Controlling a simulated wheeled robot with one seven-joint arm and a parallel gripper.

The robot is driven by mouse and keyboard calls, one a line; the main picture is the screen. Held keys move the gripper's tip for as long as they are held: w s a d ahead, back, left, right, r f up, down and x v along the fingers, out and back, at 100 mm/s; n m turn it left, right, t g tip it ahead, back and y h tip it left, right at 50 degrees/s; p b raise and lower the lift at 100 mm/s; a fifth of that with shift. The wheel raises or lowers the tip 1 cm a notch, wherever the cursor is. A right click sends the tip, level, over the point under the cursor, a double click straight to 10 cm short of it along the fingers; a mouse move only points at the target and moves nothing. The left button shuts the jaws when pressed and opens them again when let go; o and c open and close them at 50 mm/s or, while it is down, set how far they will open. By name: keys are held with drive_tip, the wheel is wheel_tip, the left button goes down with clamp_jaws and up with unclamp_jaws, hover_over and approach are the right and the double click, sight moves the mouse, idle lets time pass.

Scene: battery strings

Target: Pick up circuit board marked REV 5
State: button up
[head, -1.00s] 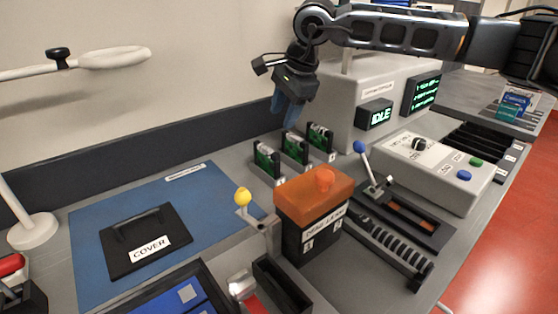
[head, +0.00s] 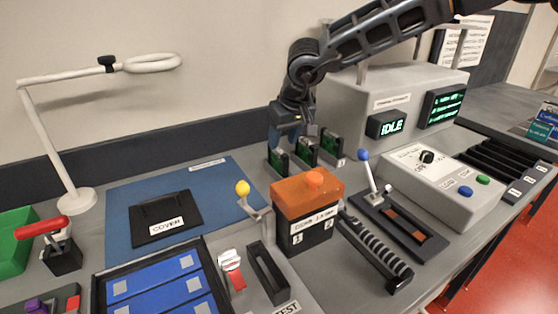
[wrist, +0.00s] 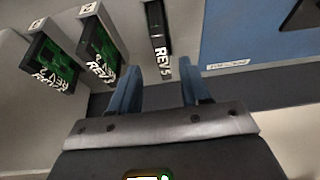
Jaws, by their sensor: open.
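The circuit board marked REV 5 (wrist: 157,28) stands in a slot, seen edge-on in the wrist view, just beyond my fingertips. In the head view it appears to be the leftmost board (head: 277,162), partly hidden below my gripper. My gripper (head: 284,138) is above it, pointing down. In the wrist view my blue fingers (wrist: 162,75) are apart, with nothing between them. Two similar green boards stand beside it: one marked REV 2 (wrist: 52,64), and a middle one (wrist: 99,48) whose number is hard to read.
A blue mat (head: 225,180) with a black cover (head: 166,218) lies left of the boards. An orange-topped box (head: 305,200) stands in front of them. The grey console with the IDLE screen (head: 386,125) is behind right. A lever with a yellow knob (head: 242,188) is nearby.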

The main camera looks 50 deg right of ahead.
sight(278, 149)
drive_tip(key=shift+w+p+x, duration=0.1)
drive_tip(key=shift+p+x, duration=0.15)
drive_tip(key=shift+x, duration=1.1)
drive_tip(key=shift+w+p+x, duration=0.15)
drive_tip(key=shift+p+x, duration=0.1)
drive_tip(key=shift+x, duration=1.05)
drive_tip(key=shift+a+r, duration=0.1)
clamp_jaws()
